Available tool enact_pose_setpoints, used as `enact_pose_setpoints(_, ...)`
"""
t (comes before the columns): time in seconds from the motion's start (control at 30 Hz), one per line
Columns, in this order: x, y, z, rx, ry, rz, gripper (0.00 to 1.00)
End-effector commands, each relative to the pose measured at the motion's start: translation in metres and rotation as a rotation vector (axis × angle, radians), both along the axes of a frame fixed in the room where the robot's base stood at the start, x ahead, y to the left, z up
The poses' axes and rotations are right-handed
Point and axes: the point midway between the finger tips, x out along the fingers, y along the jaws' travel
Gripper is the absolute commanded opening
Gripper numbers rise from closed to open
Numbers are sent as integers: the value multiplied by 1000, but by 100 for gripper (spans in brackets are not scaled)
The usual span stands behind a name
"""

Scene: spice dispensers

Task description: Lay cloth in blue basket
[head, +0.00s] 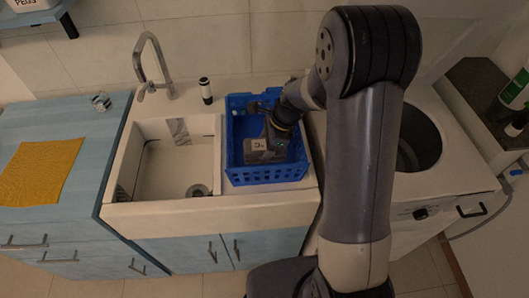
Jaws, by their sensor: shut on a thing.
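The blue basket (268,178) stands on the right part of the white sink unit, its top open. My gripper (264,153) reaches down into the basket from the right, within its walls. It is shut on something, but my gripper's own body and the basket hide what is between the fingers. A yellow cloth (40,172) lies flat on the blue counter at the far left, well apart from my gripper. No other cloth can be made out clearly in the basket.
A white sink basin (168,165) with a tall tap (150,60) is left of the basket. A dark bottle with a white band (206,91) stands behind it. A white washing machine (440,175) is at right. The blue counter (85,130) has free room around the cloth.

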Motion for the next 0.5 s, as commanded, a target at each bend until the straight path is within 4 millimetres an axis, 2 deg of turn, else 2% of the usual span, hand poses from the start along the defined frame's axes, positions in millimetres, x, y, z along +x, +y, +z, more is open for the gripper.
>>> enact_pose_setpoints(0.3,-1,0,-35,0,2,-1,29)
enact_pose_setpoints(0.5,0,0,-36,0,-1,0,29)
